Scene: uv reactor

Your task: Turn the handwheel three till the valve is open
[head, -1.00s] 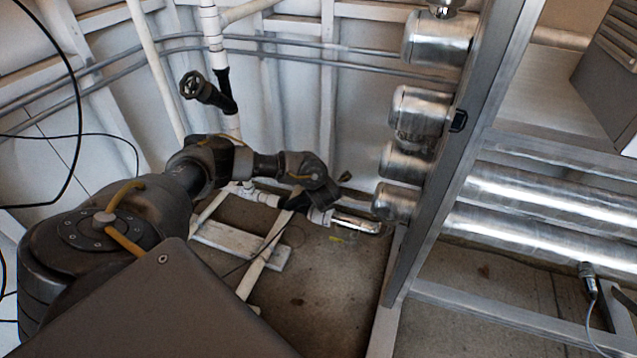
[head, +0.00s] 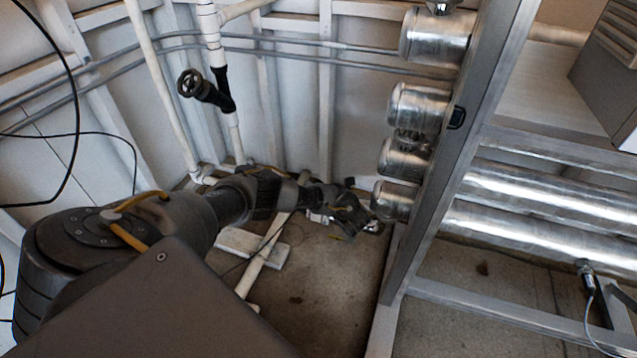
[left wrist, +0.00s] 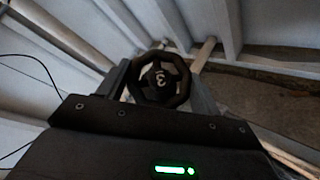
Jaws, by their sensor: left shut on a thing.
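Handwheel three (left wrist: 159,82) is a black wheel with a white 3 on its hub, near the top middle of the left wrist view. My left gripper (left wrist: 160,88) has one finger on each side of its rim and is shut on it. In the head view my left gripper (head: 362,214) is low by the wall, near the lowest metal cylinder, and the wheel cannot be made out clearly there. My right gripper is not in view.
Another black handwheel (head: 189,84) sits on a white pipe higher up at the left. Several shiny cylinders (head: 408,158) on a metal frame (head: 462,150) stand close to the right of my left gripper. The floor (head: 330,290) in front is mostly clear.

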